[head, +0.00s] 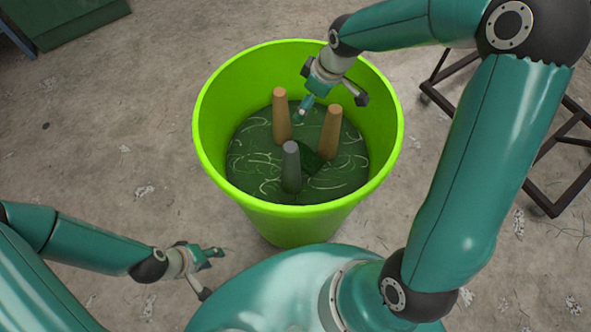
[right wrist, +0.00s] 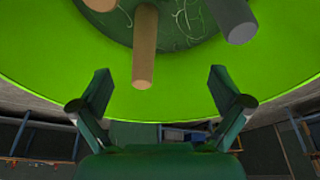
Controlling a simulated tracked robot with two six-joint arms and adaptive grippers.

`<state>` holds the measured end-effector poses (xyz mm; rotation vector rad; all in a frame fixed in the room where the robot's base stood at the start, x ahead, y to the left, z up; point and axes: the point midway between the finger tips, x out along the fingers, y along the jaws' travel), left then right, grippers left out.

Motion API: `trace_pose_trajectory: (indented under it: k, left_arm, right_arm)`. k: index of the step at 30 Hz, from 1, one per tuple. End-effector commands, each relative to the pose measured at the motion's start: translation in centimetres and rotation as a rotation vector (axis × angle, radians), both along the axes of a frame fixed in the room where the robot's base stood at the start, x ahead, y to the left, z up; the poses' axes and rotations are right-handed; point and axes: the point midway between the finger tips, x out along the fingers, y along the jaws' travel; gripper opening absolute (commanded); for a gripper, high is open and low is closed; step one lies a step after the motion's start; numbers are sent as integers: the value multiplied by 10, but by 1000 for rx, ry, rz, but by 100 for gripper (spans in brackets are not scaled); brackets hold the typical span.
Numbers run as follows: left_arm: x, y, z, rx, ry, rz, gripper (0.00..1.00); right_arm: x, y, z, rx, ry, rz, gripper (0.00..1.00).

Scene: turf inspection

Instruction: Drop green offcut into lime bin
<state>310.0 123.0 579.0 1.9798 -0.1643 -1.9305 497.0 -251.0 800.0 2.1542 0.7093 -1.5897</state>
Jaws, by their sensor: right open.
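The lime bin (head: 205,130) stands upright in the middle of the head view, and its bright wall and rim fill much of the right wrist view (right wrist: 60,60). A small dark green piece (head: 312,160), which looks like the green offcut, lies inside on the bin's dark green contents, beside the grey cone; part of it is hidden. My right gripper (head: 330,108) is over the bin's opening, its fingers apart with nothing between them in the right wrist view (right wrist: 160,88). My left gripper (head: 213,273) is open and empty, outside the bin at lower left.
Two tan cones (head: 282,117) (head: 329,135) and one grey cone (head: 291,168) stand up inside the bin, close to my right gripper. A dark metal frame (head: 545,190) stands at right. A green box (head: 75,18) is at upper left. The concrete floor at left is mostly clear.

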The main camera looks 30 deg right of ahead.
Motion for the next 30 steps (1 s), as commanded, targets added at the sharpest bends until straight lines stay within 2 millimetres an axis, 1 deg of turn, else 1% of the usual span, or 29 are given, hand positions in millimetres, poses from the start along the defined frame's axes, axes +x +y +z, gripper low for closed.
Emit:
trace_pose_trajectory:
  k: [1, 6, 9, 13, 18, 30]
  left_arm:
    - [0, 0, 0, 0, 0, 0, 40]
    - [0, 0, 0, 0, 0, 0, 40]
    - [0, 0, 0, 0, 0, 0, 40]
    - [0, 0, 0, 0, 0, 0, 40]
    - [0, 0, 0, 0, 0, 0, 40]
    - [0, 0, -1, 0, 0, 0, 40]
  right_arm:
    - [-1, -2, 11, 0, -5, -2, 100]
    - [-10, -8, 44, 0, -5, 0, 100]
    - [-14, -11, 62, 0, -5, -1, 100]
    - [-18, -14, 77, 0, -3, 2, 100]
    - [-21, -15, 85, 0, 0, 2, 100]
    - [-21, -15, 85, 0, 0, 2, 100]
